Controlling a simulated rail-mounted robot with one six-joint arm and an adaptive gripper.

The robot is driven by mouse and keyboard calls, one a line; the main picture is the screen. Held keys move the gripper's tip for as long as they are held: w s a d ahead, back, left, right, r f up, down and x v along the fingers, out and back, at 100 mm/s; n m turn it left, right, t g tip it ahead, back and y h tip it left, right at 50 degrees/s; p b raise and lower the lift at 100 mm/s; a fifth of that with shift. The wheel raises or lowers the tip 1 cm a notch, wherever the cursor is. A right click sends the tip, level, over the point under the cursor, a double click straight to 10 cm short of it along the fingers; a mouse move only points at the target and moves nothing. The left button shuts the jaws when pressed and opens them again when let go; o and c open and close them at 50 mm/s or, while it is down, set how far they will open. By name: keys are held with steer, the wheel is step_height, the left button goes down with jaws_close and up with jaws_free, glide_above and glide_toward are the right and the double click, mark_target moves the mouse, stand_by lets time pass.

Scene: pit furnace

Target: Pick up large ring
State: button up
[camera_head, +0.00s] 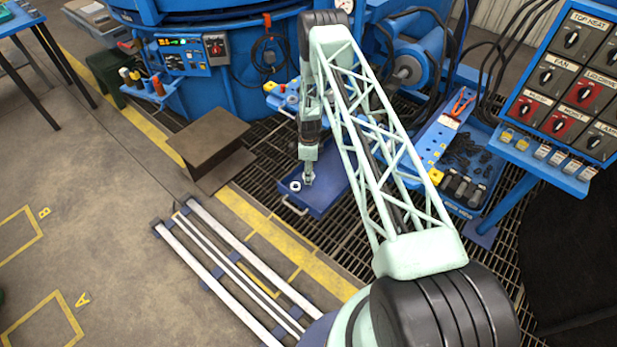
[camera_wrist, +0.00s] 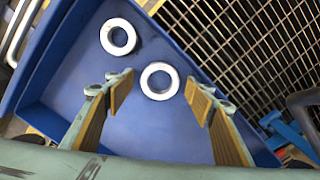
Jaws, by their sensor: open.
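Two pale metal rings lie flat on the floor of a blue tray (camera_head: 322,201). In the wrist view one ring (camera_wrist: 147,80) is between and just beyond my fingertips, and the other ring (camera_wrist: 105,38) is up and left, close to the tray wall (camera_wrist: 52,47). They look similar in size, so I cannot tell which is the large one. My gripper (camera_wrist: 159,86) is open and empty, pointing down over the tray. In the head view my gripper (camera_head: 308,180) is low over the tray, with one ring (camera_head: 296,187) visible just left of it; the other is hidden.
Dark floor grating (camera_wrist: 245,40) surrounds the tray. A brown metal block (camera_head: 208,140) stands to the left. A blue bin (camera_head: 462,165) with dark parts is at the right, near a control panel (camera_head: 575,85). Long white bars (camera_head: 230,265) lie on the floor in front.

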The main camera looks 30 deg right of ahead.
stand_by(0.3)
steer(key=c, duration=1)
steer(key=shift+r, duration=0.2)
steer(key=shift+r+p, duration=0.7)
steer(key=shift+r, duration=4.15)
